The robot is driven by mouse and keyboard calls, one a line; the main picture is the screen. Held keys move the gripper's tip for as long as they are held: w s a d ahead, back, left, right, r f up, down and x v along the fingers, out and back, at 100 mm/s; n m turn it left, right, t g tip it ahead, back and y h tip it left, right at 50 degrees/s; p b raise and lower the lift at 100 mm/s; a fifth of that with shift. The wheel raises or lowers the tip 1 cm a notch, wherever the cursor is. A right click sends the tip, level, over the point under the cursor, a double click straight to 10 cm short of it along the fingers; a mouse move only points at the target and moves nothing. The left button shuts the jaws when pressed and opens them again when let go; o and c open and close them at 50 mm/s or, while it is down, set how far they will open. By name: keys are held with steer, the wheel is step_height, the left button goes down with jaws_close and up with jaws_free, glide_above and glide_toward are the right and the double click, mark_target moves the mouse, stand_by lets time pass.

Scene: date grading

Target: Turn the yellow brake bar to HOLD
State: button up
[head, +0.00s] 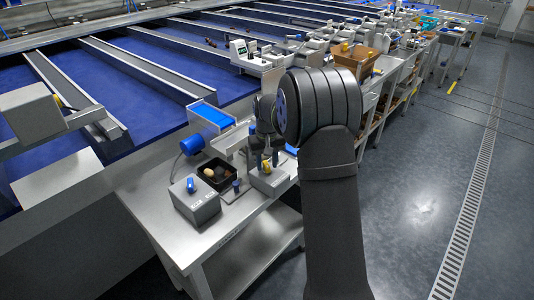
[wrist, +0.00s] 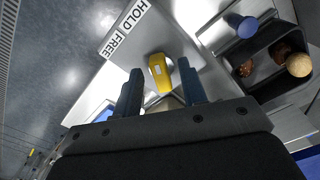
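The yellow brake bar (wrist: 160,74) shows in the wrist view as a short rounded bar on a pale metal housing. In the head view the bar (head: 266,167) is a small yellow spot, partly hidden by my gripper. A white label (wrist: 124,28) reading HOLD and FREE lies on the housing, up and left of the bar. I cannot tell which word the bar is set to. My gripper (wrist: 159,66) is open, with one dark blue finger on each side of the bar and visible gaps between. In the head view my gripper (head: 266,150) points down over the housing.
A black tray (wrist: 257,47) with several round items stands beside a blue knob (wrist: 247,27). In the head view, a grey box with a blue switch (head: 194,203) and a blue-screened device (head: 210,118) share the bench (head: 160,215). Open floor lies at right.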

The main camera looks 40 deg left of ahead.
mark_target(267, 165)
step_height(267, 165, up, 17)
steer(key=shift+r, duration=0.15)
stand_by(0.7)
step_height(267, 165, down, 18)
steer(key=shift+r, duration=0.2)
stand_by(0.4)
steer(key=shift+r, duration=0.1)
